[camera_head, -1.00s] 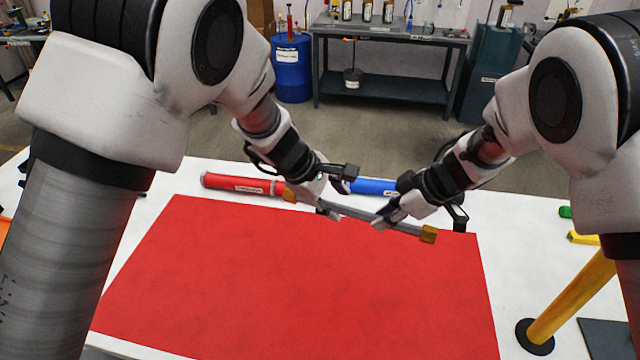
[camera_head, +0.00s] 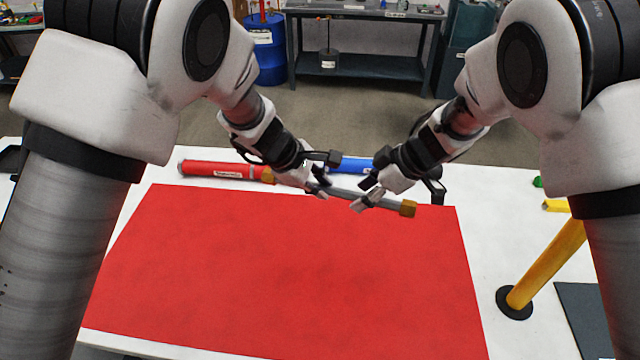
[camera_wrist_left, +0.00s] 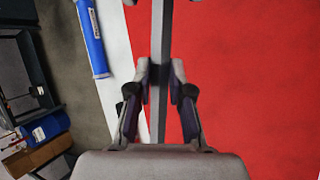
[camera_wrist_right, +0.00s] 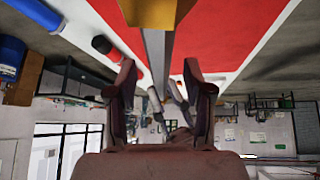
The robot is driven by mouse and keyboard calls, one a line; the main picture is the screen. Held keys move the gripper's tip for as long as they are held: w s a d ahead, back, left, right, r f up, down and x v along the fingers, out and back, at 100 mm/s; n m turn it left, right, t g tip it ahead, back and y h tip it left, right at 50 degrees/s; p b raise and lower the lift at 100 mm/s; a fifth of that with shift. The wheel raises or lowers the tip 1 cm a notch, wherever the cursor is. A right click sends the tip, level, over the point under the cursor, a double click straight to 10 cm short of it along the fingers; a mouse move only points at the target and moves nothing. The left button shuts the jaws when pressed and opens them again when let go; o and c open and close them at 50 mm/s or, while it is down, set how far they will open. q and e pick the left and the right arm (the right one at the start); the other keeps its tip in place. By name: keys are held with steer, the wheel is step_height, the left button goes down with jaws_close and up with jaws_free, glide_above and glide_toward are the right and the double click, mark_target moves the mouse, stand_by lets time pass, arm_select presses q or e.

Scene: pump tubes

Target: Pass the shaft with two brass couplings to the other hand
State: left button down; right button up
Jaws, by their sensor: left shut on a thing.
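The grey shaft (camera_head: 345,192) is held in the air above the red mat, with one brass coupling (camera_head: 407,208) at its right end and another brass coupling (camera_head: 268,175) at its left end. My left gripper (camera_head: 320,187) is shut on the shaft left of its middle; the left wrist view shows the shaft (camera_wrist_left: 161,45) between the fingertips. My right gripper (camera_head: 364,194) is around the shaft nearer the right coupling. In the right wrist view its fingers (camera_wrist_right: 160,75) stand apart on either side of the shaft, with gaps, and a brass coupling (camera_wrist_right: 155,12) shows at the top.
The red mat (camera_head: 280,270) lies clear on the white table (camera_head: 470,270). A red tube (camera_head: 215,169) and a blue tube (camera_head: 352,164) lie behind the hands. A yellow post (camera_head: 545,265) on a black base stands at the right.

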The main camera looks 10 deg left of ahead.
steer(key=v, duration=1.2)
steer(key=s+a+f+m+g, duration=0.2)
steer(key=s+f+m+g, duration=0.15)
steer(key=s+f, duration=1.3)
steer(key=s+d+f+m+g, duration=0.1)
steer(key=s+f+m, duration=0.1)
steer(key=s+f, duration=0.35)
steer(key=s+d+f+m+g, duration=0.1)
steer(key=s+f+m, duration=0.1)
steer(key=s, duration=0.6)
steer(key=s+d+f+m+g, duration=0.1)
steer(key=s+f+m, duration=0.1)
steer(key=s+f, duration=0.35)
steer(key=w+d+f+m+t+h, duration=0.2)
steer(key=d+f+m+h, duration=0.1)
steer(key=d, duration=0.4)
steer(key=w+d+f+m+t+h, duration=0.2)
steer(key=d+f+m+h, duration=0.1)
steer(key=d, duration=0.4)
steer(key=shift+w+d+f+t+h, duration=0.25)
steer(key=shift+f+t+h, duration=0.1)
steer(key=shift+f, duration=0.2)
steer(key=shift+m, duration=0.25)
